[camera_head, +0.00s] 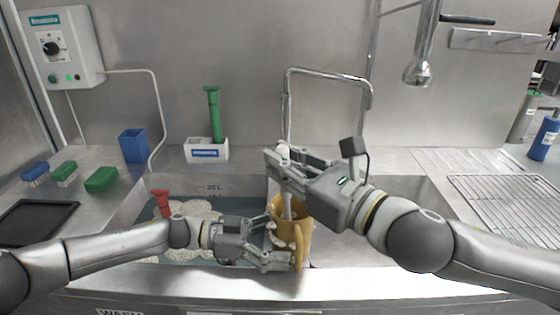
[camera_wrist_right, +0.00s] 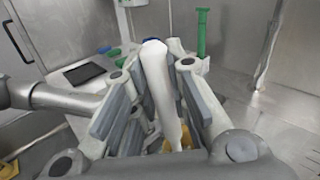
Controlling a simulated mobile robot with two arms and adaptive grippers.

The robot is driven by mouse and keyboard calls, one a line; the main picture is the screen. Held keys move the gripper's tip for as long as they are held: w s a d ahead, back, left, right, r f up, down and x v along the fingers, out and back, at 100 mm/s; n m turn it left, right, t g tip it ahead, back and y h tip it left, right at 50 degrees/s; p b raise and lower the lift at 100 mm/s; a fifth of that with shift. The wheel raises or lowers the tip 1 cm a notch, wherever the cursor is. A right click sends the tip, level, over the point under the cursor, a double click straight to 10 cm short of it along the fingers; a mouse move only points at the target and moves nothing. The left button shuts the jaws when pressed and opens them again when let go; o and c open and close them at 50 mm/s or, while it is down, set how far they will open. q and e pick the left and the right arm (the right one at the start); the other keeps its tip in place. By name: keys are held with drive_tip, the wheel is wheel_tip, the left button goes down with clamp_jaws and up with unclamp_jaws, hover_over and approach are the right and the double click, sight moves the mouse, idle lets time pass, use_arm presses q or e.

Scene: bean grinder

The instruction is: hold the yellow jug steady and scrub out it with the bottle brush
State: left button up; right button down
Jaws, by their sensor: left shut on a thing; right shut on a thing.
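The yellow jug (camera_head: 308,238) stands upright at the front of the sink, with patches of white foam on it. My left gripper (camera_head: 284,244) is shut on the jug from the left, near its handle. My right gripper (camera_head: 279,170) is above the jug and shut on the bottle brush (camera_head: 287,207). The brush's pale shaft points down into the jug, and its head is hidden inside. In the right wrist view the brush's white handle (camera_wrist_right: 160,80) lies between the fingers, with a bit of the yellow jug (camera_wrist_right: 178,142) below.
The sink's left side holds foamy water (camera_head: 190,208) with a red-handled item (camera_head: 162,200). Behind are a white holder (camera_head: 206,150) with a green-handled tool and a blue cup (camera_head: 133,146). Brushes and a black tray (camera_head: 38,222) lie left. A wire rack (camera_head: 505,205) is right; a spray head (camera_head: 417,73) hangs above.

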drive_tip(key=shift+a, duration=0.25)
drive_tip(key=shift+f, duration=0.1)
drive_tip(key=shift+w+d+r, duration=0.4)
drive_tip(key=shift+w+r, duration=0.1)
drive_tip(key=shift+w, duration=0.25)
wheel_tip(320, 180, up, 15)
drive_tip(key=shift+r, duration=0.2)
idle(6.0)
